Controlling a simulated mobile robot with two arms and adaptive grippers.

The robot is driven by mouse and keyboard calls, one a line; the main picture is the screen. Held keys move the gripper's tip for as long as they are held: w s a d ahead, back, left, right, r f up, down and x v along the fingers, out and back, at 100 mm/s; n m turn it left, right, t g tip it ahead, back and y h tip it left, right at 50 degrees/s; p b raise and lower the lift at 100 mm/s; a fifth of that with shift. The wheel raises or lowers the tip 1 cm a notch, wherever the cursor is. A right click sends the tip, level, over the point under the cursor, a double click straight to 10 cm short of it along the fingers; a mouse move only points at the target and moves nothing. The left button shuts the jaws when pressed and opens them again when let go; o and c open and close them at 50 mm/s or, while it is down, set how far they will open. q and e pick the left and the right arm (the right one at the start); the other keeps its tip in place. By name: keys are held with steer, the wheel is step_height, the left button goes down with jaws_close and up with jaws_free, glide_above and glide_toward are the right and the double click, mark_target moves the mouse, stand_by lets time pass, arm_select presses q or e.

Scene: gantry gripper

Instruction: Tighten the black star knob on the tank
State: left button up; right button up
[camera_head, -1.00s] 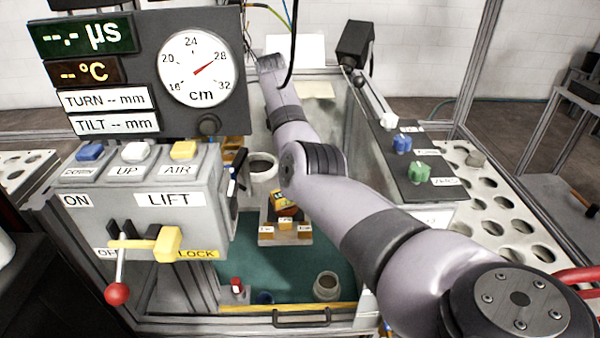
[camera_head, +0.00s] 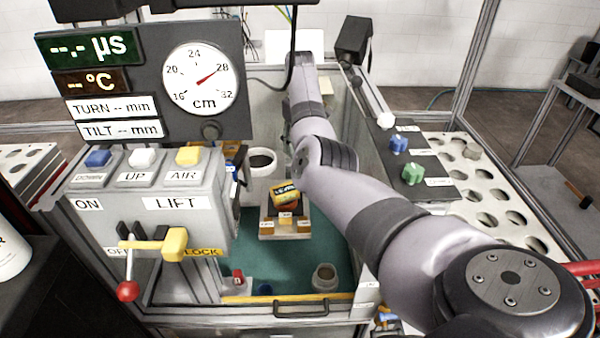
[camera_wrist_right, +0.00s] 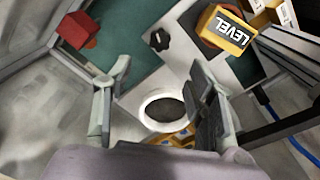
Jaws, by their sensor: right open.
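The black star knob (camera_wrist_right: 160,40) shows in the right wrist view, on a pale grey plate beside a yellow block marked LEVEL (camera_wrist_right: 227,30). My right gripper (camera_wrist_right: 160,72) is open and empty, its two fingers apart. The knob appears beyond the fingertips, roughly between their lines, and is not touched. A white ring with a dark opening (camera_wrist_right: 165,108) shows between the fingers. In the head view my right arm reaches over the tank (camera_head: 335,215); its gripper is hidden there. I cannot make out the knob in the head view. My left gripper is not in view.
The LIFT control box (camera_head: 170,205) and gauge panel (camera_head: 145,85) stand left of the tank. Blue and green knobs (camera_head: 413,174) sit on a dark panel at right.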

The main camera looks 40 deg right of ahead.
step_height(320, 180, down, 11)
steer(key=shift+f, duration=0.1)
steer(key=shift+c, duration=0.3)
steer(key=c, duration=1.1)
